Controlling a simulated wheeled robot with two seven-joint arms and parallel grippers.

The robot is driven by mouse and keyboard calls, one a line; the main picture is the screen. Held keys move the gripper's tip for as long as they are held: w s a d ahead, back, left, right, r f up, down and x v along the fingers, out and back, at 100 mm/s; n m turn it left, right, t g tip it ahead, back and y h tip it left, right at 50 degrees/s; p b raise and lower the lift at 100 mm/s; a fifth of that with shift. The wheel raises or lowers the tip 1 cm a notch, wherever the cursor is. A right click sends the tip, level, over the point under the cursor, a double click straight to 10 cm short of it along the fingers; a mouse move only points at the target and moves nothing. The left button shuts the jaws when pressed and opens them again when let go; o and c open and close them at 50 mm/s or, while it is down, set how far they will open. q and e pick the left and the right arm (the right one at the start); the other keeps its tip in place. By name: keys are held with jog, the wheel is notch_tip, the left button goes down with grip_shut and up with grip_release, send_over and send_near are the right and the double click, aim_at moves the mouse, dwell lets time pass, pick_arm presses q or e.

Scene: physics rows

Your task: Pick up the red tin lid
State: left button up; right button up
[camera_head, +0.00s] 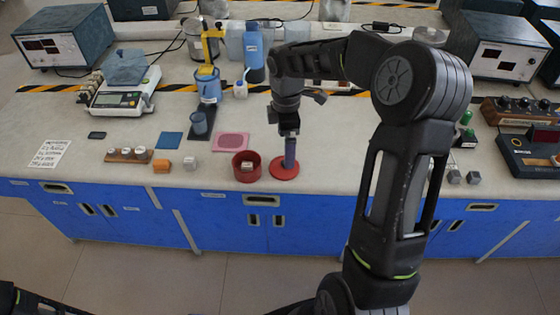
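The red tin lid (283,172) is a flat red disc lying on the light worktop near its front edge. The open red tin (246,178) stands just left of the lid, with a small pale block (247,166) inside. My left gripper is out of view; only part of that arm shows at bottom left.
A pink mat (231,142) lies behind the tin. Small grey cubes (473,177) sit at right. The worktop's front edge is close below the lid.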

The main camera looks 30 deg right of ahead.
jog(key=shift+s, duration=0.1)
jog(key=shift+f, duration=1.3)
jog(key=shift+f, duration=0.1)
jog(key=f+p, duration=0.1)
jog(key=f, duration=0.4)
jog(key=shift+w+p, duration=0.2)
jog(key=shift+p, duration=0.1)
jog(key=shift+c, duration=0.4)
jog(key=c, duration=1.2)
